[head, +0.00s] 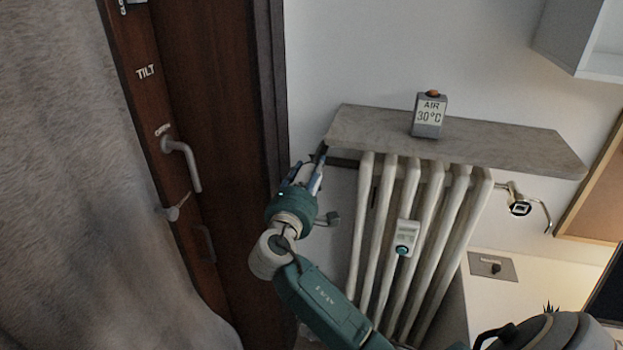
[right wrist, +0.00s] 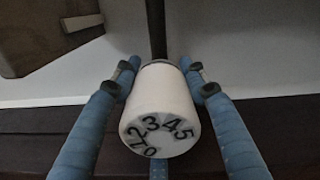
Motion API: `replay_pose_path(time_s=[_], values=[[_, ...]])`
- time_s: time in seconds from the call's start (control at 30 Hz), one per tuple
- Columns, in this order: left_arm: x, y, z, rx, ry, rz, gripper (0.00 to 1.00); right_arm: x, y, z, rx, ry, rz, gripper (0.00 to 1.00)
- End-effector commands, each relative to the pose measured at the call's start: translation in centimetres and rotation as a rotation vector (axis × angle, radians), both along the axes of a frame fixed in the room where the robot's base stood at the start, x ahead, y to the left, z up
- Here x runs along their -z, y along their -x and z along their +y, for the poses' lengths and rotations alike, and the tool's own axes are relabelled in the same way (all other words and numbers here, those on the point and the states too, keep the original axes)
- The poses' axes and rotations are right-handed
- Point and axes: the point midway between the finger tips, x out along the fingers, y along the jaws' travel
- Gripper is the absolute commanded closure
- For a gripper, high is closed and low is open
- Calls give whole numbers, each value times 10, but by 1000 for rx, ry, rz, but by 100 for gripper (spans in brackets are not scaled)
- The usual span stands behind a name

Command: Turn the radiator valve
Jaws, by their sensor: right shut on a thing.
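The radiator valve is a white round knob (right wrist: 160,105) with black digits on its end face, seen close up in the right wrist view. The blue fingers of my right gripper (right wrist: 161,78) lie on both sides of it and are shut on it. In the head view my right gripper (head: 309,172) is at the upper left of the pale ribbed radiator (head: 383,230), and its fingers largely hide the knob there. My left gripper is not in view.
A grey shelf (head: 490,145) above the radiator carries a box reading AIR 30°C (head: 429,115). A small metering device (head: 406,238) is on the radiator's ribs. A brown door frame with a handle (head: 183,163) and a grey curtain (head: 70,190) are left.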

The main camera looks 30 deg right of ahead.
Motion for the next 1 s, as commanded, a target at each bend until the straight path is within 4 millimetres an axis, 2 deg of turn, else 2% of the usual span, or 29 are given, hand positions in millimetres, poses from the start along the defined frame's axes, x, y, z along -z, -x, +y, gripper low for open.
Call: replay_pose_path(time_s=[0.03,0.3,0.97,1.0], values=[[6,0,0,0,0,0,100,9,0,2,-2,-30,-17,83],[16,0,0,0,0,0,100,8,0,2,-1,-118,-119,83],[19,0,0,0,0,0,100,6,0,2,-2,-155,-164,83],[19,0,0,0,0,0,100,6,0,2,-2,-155,-164,55]])
